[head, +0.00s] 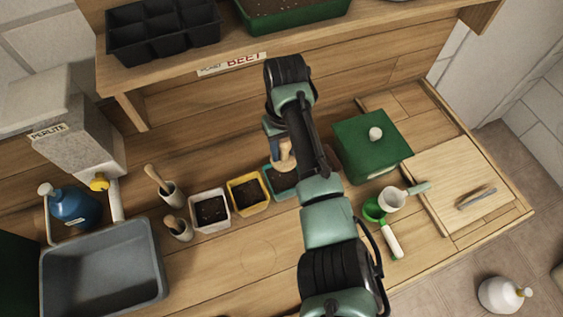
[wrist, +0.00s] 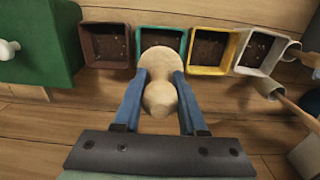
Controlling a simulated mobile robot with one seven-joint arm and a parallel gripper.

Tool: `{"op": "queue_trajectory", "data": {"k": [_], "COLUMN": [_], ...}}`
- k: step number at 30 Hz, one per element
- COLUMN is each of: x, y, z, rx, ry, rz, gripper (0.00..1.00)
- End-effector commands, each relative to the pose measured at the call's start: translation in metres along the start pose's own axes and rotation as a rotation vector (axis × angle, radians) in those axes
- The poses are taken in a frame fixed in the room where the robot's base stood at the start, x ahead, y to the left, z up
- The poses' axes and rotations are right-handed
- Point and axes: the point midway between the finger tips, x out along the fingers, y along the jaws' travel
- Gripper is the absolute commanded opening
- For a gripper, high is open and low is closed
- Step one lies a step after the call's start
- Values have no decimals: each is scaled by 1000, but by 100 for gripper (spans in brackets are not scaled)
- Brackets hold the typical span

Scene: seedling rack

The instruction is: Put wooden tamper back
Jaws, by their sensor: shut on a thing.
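The wooden tamper (wrist: 160,92) is pale, with a round knob toward my wrist and a wider disc at its far end. My gripper (wrist: 159,82) is shut on it, with a blue finger on each side. In the wrist view the disc overlaps the near part of the teal pot (wrist: 178,32); I cannot tell whether it touches the pot or the soil. In the head view the tamper (head: 286,157) shows beside my arm, over the teal pot (head: 268,184), which my arm partly hides.
Yellow (head: 248,195) and white (head: 210,211) soil pots stand left of it; a brown pot (wrist: 105,45) stands on its other side. Two cups with wooden-handled tools (head: 171,190) stand further left. A green lidded box (head: 372,148) stands right. The front bench (head: 240,265) is clear.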

Motion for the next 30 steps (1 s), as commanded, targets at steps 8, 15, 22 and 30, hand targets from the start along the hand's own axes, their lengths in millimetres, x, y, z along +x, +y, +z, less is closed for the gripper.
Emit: {"op": "queue_trajectory", "data": {"k": [8, 15, 22, 30], "x": [0, 10, 31, 49], "y": [0, -41, -133, -205], "z": [0, -1, 18, 70], "rx": [-1, -105, -363, -616], "ry": [1, 0, 1, 0], "rz": [0, -3, -6, -3], "gripper": [0, 0, 0, 0]}}
